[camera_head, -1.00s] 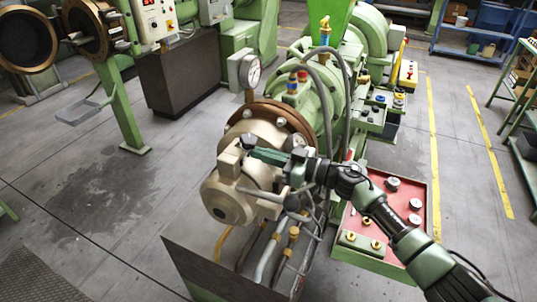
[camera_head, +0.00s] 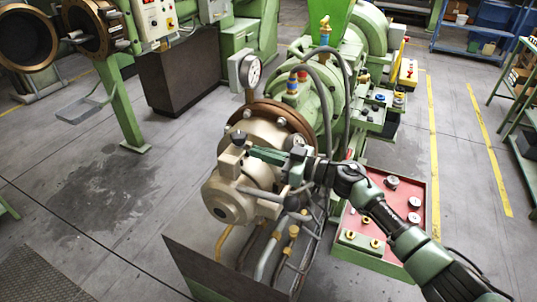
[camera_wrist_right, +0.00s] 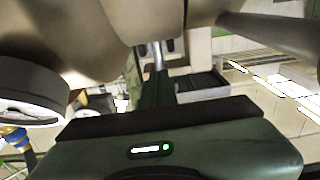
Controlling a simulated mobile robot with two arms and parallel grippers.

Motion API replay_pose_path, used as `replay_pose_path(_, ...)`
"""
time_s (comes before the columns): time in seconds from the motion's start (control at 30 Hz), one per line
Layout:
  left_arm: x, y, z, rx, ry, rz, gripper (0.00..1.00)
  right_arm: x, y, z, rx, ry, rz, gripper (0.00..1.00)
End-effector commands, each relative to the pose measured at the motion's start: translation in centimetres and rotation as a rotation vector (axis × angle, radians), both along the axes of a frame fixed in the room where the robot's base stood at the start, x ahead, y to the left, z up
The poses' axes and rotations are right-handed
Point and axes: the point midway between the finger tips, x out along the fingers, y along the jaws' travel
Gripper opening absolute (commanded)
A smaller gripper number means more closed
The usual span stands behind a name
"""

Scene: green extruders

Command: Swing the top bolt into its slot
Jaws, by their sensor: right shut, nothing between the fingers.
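The extruder's beige round head (camera_head: 226,196) sits in front of a brown flange ring. The top bolt (camera_head: 238,139), with a dark end, stands up at the top of the head, by a beige block (camera_head: 231,161). My right gripper (camera_head: 253,153) is shut and empty, its green fingers pointing left, just right of the bolt. I cannot tell whether they touch it. In the right wrist view the shut fingers (camera_wrist_right: 158,88) reach up beneath a beige part of the head, and a metal rod (camera_wrist_right: 157,55) shows near their tips. The slot's inside is hidden. My left gripper is out of view.
A pressure gauge (camera_head: 253,71) rises behind the head. Grey cables (camera_head: 322,95) arch over the green machine. Hoses (camera_head: 275,250) hang below the head. A red-topped tray (camera_head: 388,222) with round parts lies under my right arm.

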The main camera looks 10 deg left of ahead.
Motion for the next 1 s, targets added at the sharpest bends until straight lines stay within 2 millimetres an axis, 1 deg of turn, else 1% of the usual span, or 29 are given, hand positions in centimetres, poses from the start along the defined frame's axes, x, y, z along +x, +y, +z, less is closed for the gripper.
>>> replay_pose_path(0.03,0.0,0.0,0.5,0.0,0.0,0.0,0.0,-0.1,-0.5,0.2,-0.001,0.0,-0.001,0.0)
replay_pose_path(0.1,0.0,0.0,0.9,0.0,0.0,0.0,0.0,-0.3,-1.0,0.2,-0.001,-0.001,-0.001,0.0)
replay_pose_path(0.5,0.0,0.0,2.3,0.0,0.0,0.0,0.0,-1.3,-4.0,0.1,0.0,0.001,-0.001,0.0)
replay_pose_path(0.77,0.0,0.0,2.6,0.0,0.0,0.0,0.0,-1.6,-4.9,0.0,0.0,-0.001,-0.001,0.0)
replay_pose_path(1.0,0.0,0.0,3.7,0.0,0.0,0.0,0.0,-2.3,-7.0,0.2,-0.001,-0.001,-0.001,0.0)
